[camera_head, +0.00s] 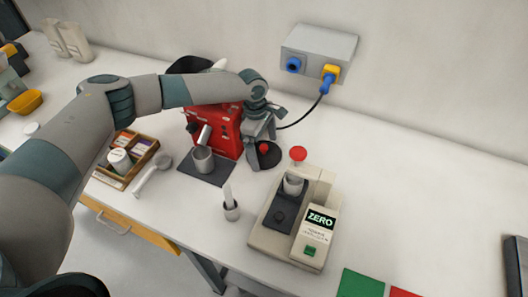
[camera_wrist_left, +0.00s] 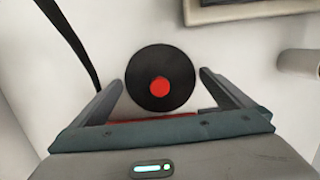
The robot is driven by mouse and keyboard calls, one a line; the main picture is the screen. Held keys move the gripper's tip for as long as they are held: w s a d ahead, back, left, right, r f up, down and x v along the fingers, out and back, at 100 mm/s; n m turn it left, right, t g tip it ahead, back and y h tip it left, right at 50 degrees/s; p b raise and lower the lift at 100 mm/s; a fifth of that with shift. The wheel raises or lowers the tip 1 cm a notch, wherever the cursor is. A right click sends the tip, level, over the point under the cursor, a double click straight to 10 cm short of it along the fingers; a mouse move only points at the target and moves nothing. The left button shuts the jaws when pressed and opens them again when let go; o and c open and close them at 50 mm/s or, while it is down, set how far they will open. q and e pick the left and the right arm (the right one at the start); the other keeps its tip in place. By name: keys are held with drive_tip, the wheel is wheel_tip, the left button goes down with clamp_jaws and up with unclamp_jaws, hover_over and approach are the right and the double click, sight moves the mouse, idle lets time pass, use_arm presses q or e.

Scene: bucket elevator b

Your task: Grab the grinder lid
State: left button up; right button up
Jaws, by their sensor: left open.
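A round black disc with a red knob in its middle, which looks like the grinder lid (camera_head: 271,159), lies on the white table right of the red machine. In the left wrist view the lid (camera_wrist_left: 143,88) shows face-on between the two fingers. My left gripper (camera_head: 261,138) reaches over the red machine and points down at the lid. Its fingers (camera_wrist_left: 160,88) are apart with nothing held, one on each side of the disc in the wrist picture. I cannot tell the exact gap between fingertips and lid. My right gripper is not in view.
The red machine (camera_head: 226,134) stands close left of the gripper, with a metal cup (camera_head: 203,160) before it. A beige device reading ZERO (camera_head: 320,218) stands front right. A wall box (camera_head: 320,50) has a dark cable running down behind the gripper. The table's right side is mostly clear.

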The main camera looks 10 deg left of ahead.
sight(278, 158)
use_arm(q)
drive_tip(key=shift+c, duration=0.6)
drive_tip(key=c, duration=0.8)
drive_tip(key=shift+r+b, duration=0.35)
drive_tip(key=shift+b, duration=0.2)
drive_tip(key=shift+d+r+b, duration=0.1)
drive_tip(key=shift+d+b, duration=0.2)
drive_tip(key=d, duration=0.1)
drive_tip(key=d+b, duration=0.1)
drive_tip(key=d+r+b, duration=0.1)
drive_tip(key=shift+s+d, duration=0.25)
drive_tip(key=shift+s, duration=0.05)
wheel_tip(278, 158, up, 12)
drive_tip(key=b, duration=0.3)
drive_tip(key=shift+f, duration=0.1)
drive_tip(key=shift+c, duration=0.5)
drive_tip(key=shift+s+a+r, duration=0.1)
drive_tip(key=shift+r, duration=0.6)
